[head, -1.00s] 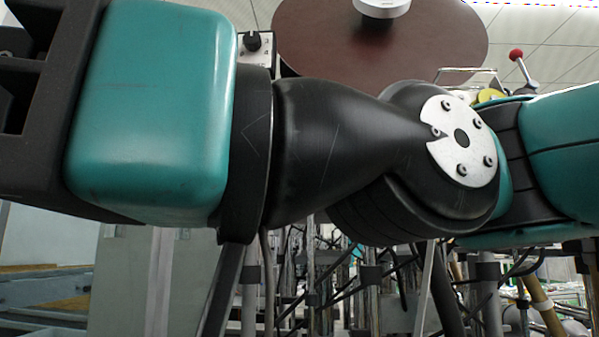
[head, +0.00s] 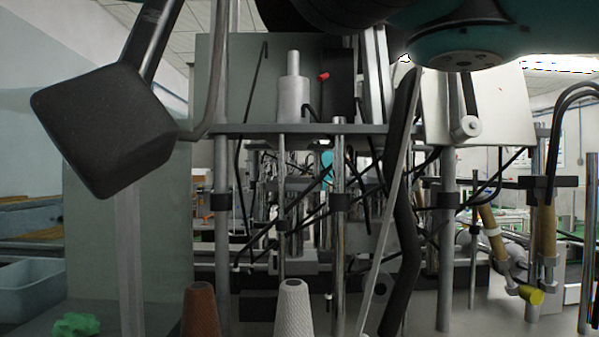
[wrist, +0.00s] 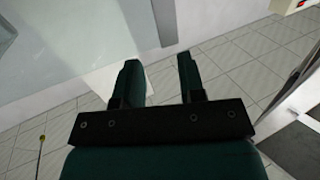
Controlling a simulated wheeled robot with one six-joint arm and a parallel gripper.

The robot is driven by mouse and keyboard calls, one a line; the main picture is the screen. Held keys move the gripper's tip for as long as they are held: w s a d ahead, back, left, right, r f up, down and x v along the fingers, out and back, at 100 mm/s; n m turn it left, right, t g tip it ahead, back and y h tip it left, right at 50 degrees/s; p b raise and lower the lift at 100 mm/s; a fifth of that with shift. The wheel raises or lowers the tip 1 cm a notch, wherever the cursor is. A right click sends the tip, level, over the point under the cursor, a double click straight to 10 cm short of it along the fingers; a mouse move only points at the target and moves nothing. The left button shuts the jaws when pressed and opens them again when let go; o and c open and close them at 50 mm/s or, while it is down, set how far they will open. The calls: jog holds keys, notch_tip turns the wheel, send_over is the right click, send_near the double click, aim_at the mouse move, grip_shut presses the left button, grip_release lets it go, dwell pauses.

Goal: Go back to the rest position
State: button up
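My gripper (wrist: 158,78) shows in the wrist view with its two dark green fingers apart. Nothing is between them. Beyond the fingers I see pale floor tiles and a white wall or panel. In the head view, black and teal parts of my arm cross the top edge, and the gripper itself is not seen there.
A dark block (head: 104,130) on a slanted bar hangs at left in the head view. Machinery with metal posts (head: 446,230) fills the middle. A brown cone (head: 201,310) and a white cone (head: 293,308) stand at the bottom. A pale bin (head: 30,288) and green lump (head: 76,326) are lower left.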

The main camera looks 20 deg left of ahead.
jog(key=shift+w, duration=0.1)
jog(key=w+d+f+m+t+h, duration=0.2)
jog(key=w+d+f+m+t, duration=0.4)
jog(key=w+f, duration=0.35)
jog(key=w+d+f+m+t+h, duration=0.1)
jog(key=w+d+f+m+t, duration=0.45)
jog(key=w+f, duration=0.45)
jog(key=s+d+f+m+h, duration=0.3)
jog(key=d+f+m+h, duration=0.1)
jog(key=d+f, duration=0.6)
jog(key=s+d+f+m+h, duration=0.3)
jog(key=d+f+m, duration=0.1)
jog(key=d+f, duration=0.6)
notch_tip(320, 180, up, 22)
jog(key=w+p, duration=0.1)
jog(key=p, duration=2)
jog(key=shift+r+n, duration=0.2)
jog(key=shift+n, duration=0.15)
